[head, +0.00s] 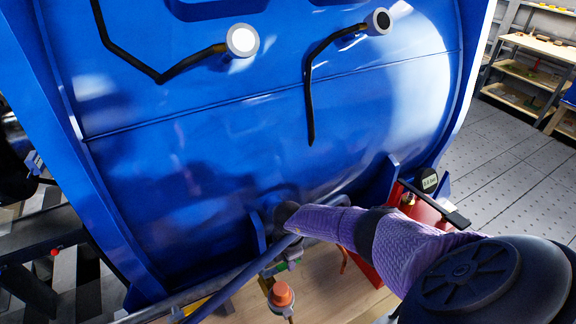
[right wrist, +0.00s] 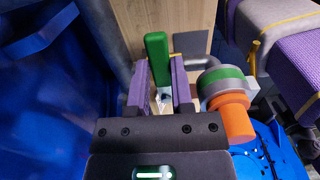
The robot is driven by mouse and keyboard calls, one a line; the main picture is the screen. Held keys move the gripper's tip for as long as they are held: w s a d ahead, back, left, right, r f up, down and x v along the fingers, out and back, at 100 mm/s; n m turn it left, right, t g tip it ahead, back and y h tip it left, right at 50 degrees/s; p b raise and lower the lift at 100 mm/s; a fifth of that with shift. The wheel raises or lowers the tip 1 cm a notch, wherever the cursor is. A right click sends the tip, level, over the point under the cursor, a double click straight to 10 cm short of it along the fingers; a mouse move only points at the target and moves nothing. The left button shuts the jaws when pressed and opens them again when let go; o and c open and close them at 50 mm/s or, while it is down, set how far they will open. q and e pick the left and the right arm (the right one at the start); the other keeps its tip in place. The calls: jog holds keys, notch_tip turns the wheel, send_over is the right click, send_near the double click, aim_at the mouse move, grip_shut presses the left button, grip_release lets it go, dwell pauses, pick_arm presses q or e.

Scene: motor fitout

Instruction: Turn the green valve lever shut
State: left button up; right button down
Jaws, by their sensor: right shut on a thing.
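The green valve lever (right wrist: 157,55) stands up between the two purple fingers of my right gripper (right wrist: 162,88) in the right wrist view. The fingers are closed in on it from both sides, and its lower part is partly hidden between them. In the head view my right arm reaches in from the lower right under the blue tank; the gripper itself cannot be made out there. A small bit of green (head: 281,267) shows below the arm, but I cannot tell whether it is the lever. My left gripper is in neither view.
A large blue tank (head: 200,180) fills the head view. An orange-capped fitting (head: 282,295) sits low beneath it; an orange part with a green-banded collar (right wrist: 225,82) is right of my gripper. A red box (head: 420,212) stands right. Shelves (head: 535,70) are at far right.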

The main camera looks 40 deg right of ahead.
jog(key=c, duration=0.5)
grip_release()
jog(key=shift+r, duration=0.15)
notch_tip(320, 180, up, 10)
jog(key=p, duration=0.4)
